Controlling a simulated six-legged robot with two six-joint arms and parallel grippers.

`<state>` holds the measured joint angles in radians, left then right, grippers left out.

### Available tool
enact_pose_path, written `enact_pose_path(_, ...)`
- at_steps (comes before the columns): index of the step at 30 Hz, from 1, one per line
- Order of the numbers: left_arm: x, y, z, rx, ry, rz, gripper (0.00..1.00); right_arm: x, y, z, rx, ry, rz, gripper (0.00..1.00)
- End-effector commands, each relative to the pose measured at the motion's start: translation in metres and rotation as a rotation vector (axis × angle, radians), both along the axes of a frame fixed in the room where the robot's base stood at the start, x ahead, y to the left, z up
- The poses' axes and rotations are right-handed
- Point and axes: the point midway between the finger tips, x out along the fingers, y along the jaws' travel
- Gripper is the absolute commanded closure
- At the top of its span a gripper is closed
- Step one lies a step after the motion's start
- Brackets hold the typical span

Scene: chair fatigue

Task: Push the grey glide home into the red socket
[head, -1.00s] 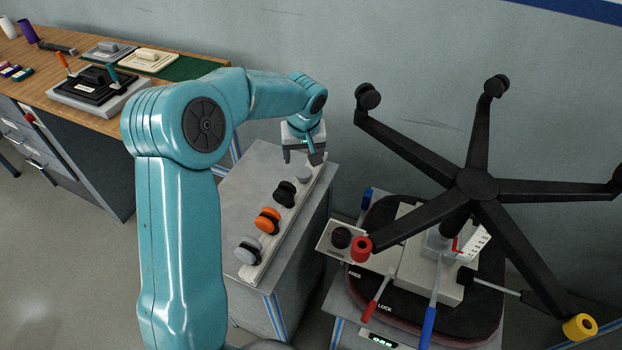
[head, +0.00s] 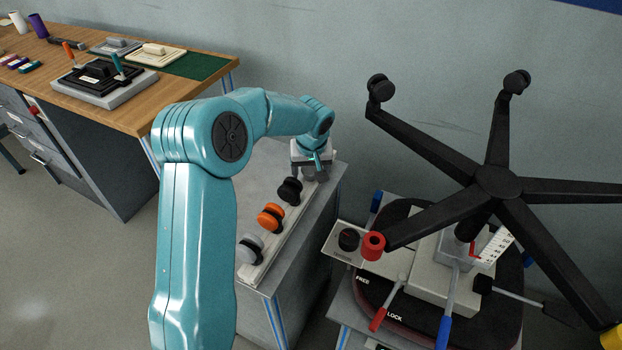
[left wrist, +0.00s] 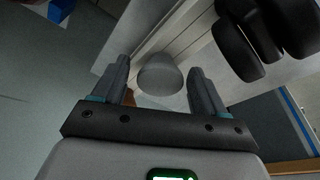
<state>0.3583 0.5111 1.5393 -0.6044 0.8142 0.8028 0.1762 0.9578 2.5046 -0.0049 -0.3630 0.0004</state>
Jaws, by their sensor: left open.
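The grey glide (left wrist: 160,77) is a short, rounded grey piece standing on the pale rack strip, seen in the left wrist view between my fingers. My left gripper (head: 311,171) is open over the far end of the rack in the head view; its fingers also show in the wrist view (left wrist: 158,70), one on each side of the glide with visible gaps. In the head view the gripper largely hides the glide. The red socket (head: 374,245) is at the end of the front-left leg of the upturned black chair base (head: 497,182). My right gripper is not in view.
Black (head: 290,191), orange (head: 271,216) and grey (head: 250,247) castors stand along the rack; the black one is close to my gripper. A yellow socket (head: 611,339) ends another leg. Levers marked FREE and LOCK project near the chair seat. A wooden workbench (head: 140,118) is at left.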

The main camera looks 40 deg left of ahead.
Motion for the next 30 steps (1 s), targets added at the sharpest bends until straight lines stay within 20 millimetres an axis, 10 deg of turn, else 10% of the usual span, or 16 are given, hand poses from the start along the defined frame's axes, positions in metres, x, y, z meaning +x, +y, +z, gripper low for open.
enact_pose_path(8,0.002,0.001,-0.001,0.000,0.000,0.000,0.28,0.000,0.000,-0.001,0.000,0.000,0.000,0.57)
enact_pose_path(13,0.002,0.001,-0.001,0.000,0.000,0.000,0.77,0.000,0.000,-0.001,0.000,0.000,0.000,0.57)
enact_pose_path(30,0.002,0.001,0.014,0.001,-0.001,0.000,0.77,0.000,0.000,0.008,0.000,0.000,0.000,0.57)
